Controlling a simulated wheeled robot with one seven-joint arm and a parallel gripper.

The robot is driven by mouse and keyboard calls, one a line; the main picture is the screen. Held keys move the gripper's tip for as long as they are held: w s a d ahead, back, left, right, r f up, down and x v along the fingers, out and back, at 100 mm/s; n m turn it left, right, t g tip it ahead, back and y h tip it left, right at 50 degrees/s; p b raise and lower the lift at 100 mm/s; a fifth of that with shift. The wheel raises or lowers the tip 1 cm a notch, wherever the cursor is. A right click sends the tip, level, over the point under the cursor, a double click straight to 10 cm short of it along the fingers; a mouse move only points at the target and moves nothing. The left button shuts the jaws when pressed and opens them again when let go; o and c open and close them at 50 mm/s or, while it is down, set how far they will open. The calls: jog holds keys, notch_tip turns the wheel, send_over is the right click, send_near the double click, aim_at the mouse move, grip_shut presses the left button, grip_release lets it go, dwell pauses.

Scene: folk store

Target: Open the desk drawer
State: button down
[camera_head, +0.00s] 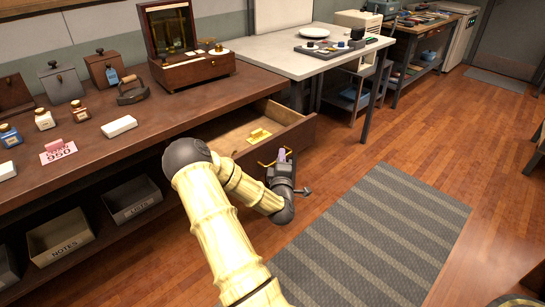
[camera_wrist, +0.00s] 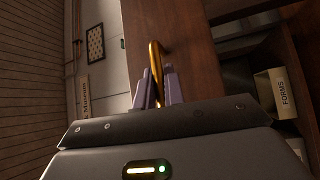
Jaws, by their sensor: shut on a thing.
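The desk (camera_head: 105,150) has a brown top and its drawer (camera_head: 297,137) stands pulled out toward my arm. A yellow item (camera_head: 259,135) lies inside the drawer. My gripper (camera_head: 283,157) is at the drawer's front, shut on the brass handle (camera_head: 266,163). In the wrist view, the gripper fingers (camera_wrist: 160,88) close around the brass handle (camera_wrist: 155,62) against the brown drawer front (camera_wrist: 170,30). My arm hides part of the drawer's left side and front.
On the desk are an open wooden box (camera_head: 196,70), an iron-like object (camera_head: 132,92), a white block (camera_head: 119,126) and small bottles (camera_head: 44,119). Bins (camera_head: 60,238) sit on the shelf below. A white table (camera_head: 280,55) stands behind. A striped rug (camera_head: 375,235) covers open floor at right.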

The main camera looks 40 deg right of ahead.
jog(key=shift+f, duration=0.1)
jog(key=c, duration=1.5)
grip_release()
jog(key=p+v, duration=0.8)
jog(key=v, duration=0.9)
jog(key=shift+a, duration=0.2)
jog(key=shift+s, duration=0.15)
